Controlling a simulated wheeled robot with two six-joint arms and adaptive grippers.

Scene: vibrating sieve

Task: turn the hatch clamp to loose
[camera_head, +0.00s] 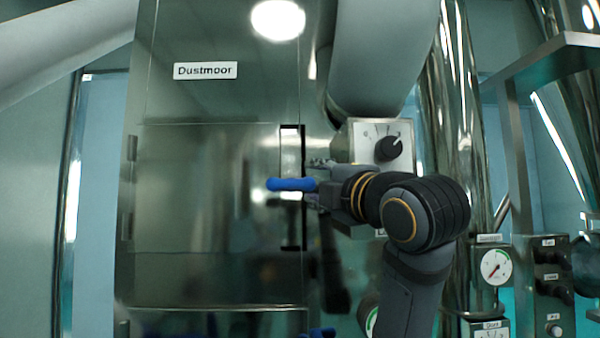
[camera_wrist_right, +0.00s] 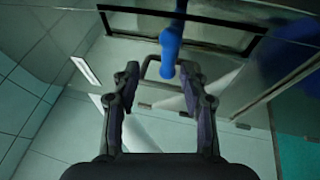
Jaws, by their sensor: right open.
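The hatch clamp (camera_head: 290,184) shows as a blue handle lying about level at the right edge of the steel hatch door (camera_head: 205,190). In the right wrist view the blue handle (camera_wrist_right: 171,45) comes down from the top, its end close to the gap between my fingertips. My right gripper (camera_head: 312,182) is open just right of the handle, and its two spread fingers show in the wrist view (camera_wrist_right: 160,72). I cannot tell whether they touch the handle. My left gripper is not in view.
A control box with a black knob (camera_head: 388,148) sits just above and behind my right gripper. A steel pipe (camera_head: 455,130) stands to the right, with a gauge (camera_head: 495,266) low beside it. Another blue part (camera_head: 318,333) shows at the bottom edge. Space left of the hatch is clear.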

